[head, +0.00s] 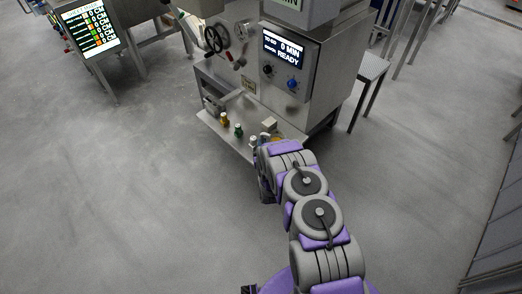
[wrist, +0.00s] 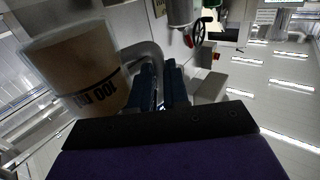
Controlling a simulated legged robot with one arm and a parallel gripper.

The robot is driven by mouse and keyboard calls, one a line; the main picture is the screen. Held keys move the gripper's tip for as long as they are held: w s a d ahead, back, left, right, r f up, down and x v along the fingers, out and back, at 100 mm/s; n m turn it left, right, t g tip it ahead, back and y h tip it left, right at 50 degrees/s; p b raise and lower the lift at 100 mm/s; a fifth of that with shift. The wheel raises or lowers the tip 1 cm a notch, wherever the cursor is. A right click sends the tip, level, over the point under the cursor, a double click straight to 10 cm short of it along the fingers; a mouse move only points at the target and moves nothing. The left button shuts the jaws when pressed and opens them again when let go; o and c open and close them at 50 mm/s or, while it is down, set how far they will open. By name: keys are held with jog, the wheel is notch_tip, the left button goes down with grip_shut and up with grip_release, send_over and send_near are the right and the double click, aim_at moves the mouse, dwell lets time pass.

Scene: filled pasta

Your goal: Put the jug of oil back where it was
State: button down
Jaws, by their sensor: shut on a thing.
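The jug (wrist: 75,65) is a tan, cylinder-like vessel with "100" printed on its side and a grey handle (wrist: 150,55). It fills the left of the wrist view. My gripper (wrist: 161,80) is shut on the jug's handle, its two dark blue fingers on either side of it. In the head view my gripper is mostly hidden behind my arm, at the front edge of the machine's low shelf (head: 208,118). Only a small tan part there may be the jug. I cannot tell whether the jug's base touches the shelf.
On the low shelf stand an amber bottle (head: 224,119), a green bottle (head: 238,131) and a small pale block (head: 270,124). The steel machine (head: 320,75), its display reading "READY", rises behind. A side table (head: 371,68) stands right.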

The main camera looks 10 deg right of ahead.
jog(key=f, duration=0.1)
jog(key=a+f+b, duration=0.1)
jog(key=w+f, duration=0.1)
jog(key=shift+a+f+b, duration=0.3)
jog(key=shift+a, duration=0.1)
jog(key=shift+d+f, duration=0.1)
jog(key=shift+d, duration=0.4)
jog(key=c, duration=1.6)
grip_release()
jog(key=o, duration=0.5)
jog(key=shift+a, duration=0.55)
jog(key=shift+d, duration=0.25)
jog(key=shift+s+d, duration=0.1)
jog(key=shift+s, duration=0.15)
jog(key=s+p, duration=0.5)
jog(key=s, duration=0.6)
jog(key=shift+s+a, duration=0.2)
jog(key=shift+s, duration=0.1)
jog(key=shift+a, duration=0.1)
